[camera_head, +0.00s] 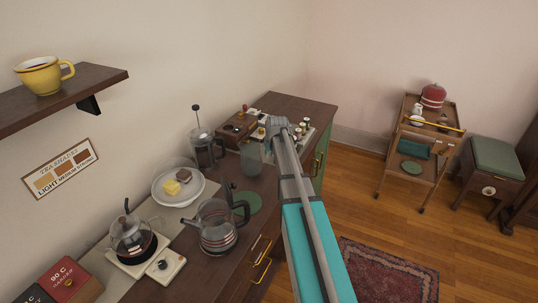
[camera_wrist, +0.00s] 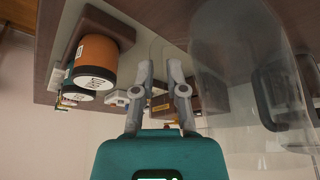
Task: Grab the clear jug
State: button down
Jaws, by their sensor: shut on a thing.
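The clear jug (camera_head: 252,160) is a see-through glass vessel on the dark wooden cabinet. In the wrist view it is the large transparent shape (camera_wrist: 232,75) on the right, seen with the picture upside down. My gripper (camera_head: 271,127) is at the jug's upper right in the head view. In the wrist view the two grey fingers (camera_wrist: 160,80) are closed in around a thin clear part beside the jug body. This looks like its handle, though the glass makes the exact contact hard to see. The jug looks upright.
A glass press pot (camera_head: 206,151) stands left of the jug. A wooden box (camera_head: 236,129) and small jars (camera_head: 305,124) are behind. A trolley (camera_head: 408,174) stands apart at right.

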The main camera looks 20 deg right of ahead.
notch_tip(320, 180, up, 2)
jog(key=shift+r+p, duration=0.1)
jog(key=shift+p, duration=0.65)
jog(key=s+d+r+p, duration=0.6)
jog(key=s+r+p, duration=0.3)
jog(key=s, duration=0.3)
jog(key=shift+s+r+p, duration=0.2)
jog(key=shift+s+p, duration=0.05)
jog(key=shift+p, duration=0.05)
